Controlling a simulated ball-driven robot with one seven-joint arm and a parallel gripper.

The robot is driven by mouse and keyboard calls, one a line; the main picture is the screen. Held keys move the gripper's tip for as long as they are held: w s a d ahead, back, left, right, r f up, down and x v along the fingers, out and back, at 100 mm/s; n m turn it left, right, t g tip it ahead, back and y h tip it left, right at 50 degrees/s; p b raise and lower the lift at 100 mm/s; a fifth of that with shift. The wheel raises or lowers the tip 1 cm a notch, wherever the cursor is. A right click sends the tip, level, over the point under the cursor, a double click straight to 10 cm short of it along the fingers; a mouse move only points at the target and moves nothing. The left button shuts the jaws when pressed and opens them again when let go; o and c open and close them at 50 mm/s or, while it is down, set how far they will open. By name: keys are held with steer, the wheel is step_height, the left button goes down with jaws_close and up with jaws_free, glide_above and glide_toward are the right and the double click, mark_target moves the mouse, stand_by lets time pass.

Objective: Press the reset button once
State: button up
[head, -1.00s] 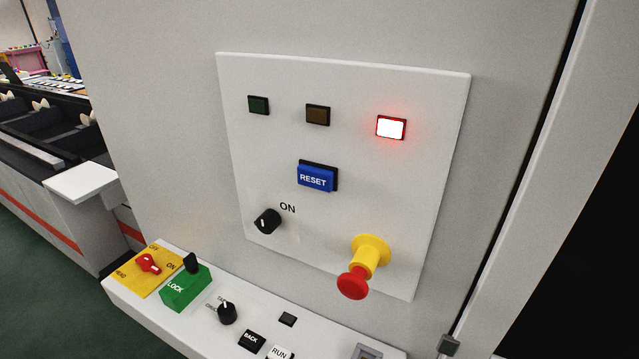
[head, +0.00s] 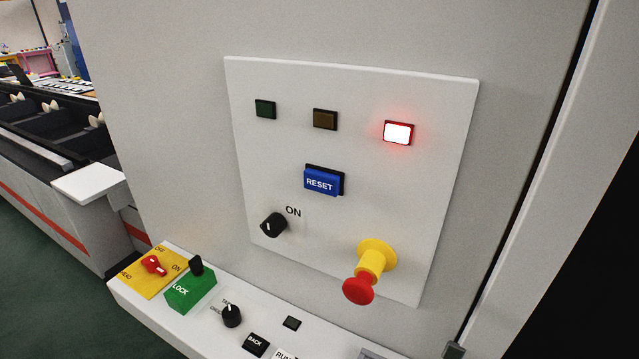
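The blue reset button (head: 320,182) with white "RESET" lettering sits in the middle of a white panel (head: 350,105) in the head view. It stands out from a black frame and nothing touches it. The panel is fixed to a grey cabinet wall. Above the button are a dark green lamp (head: 265,109), a dark amber lamp (head: 325,119) and a red-framed lamp (head: 398,132) that is lit. My gripper is not in view.
Below the button are a black ON knob (head: 273,224) and a protruding red emergency stop (head: 358,291) on a yellow base. A lower ledge holds a green LOCK block (head: 190,292), a red switch (head: 153,265) and other controls. Conveyor-like machinery (head: 60,140) stands at left.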

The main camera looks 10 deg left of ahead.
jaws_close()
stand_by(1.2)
